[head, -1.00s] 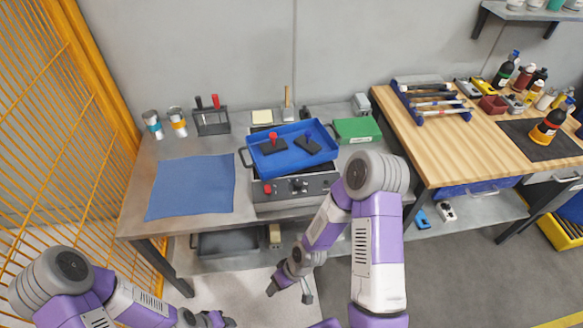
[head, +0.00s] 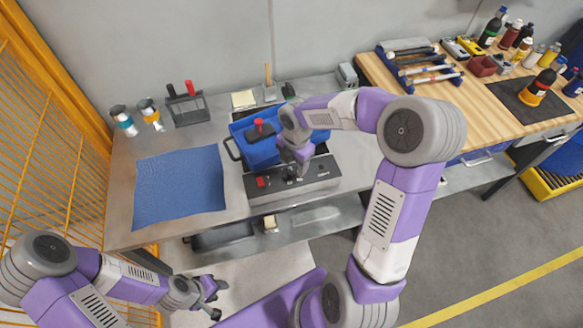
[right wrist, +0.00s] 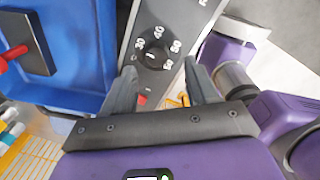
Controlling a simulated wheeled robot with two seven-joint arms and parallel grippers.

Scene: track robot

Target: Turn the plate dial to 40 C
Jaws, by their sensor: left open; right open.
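The plate dial (right wrist: 154,56) is a black round knob on the grey front panel (right wrist: 184,14), ringed by white numbers including 30, 40 and 50. A small pale mark shows on the knob, but I cannot tell which number it points at. My right gripper (right wrist: 160,82) is open, its two fingers on either side just short of the dial, apart from it. In the head view the right gripper (head: 298,168) hangs over the panel and mostly hides the dial. My left gripper (head: 212,290) is open and empty, low in front of the bench.
A blue tray (head: 240,141) with red-knobbed dark pieces sits on top of the unit. A red switch (head: 262,182) is left of the dial. A blue mat (head: 180,185) lies on the bench to the left. A yellow fence (head: 50,120) stands at far left.

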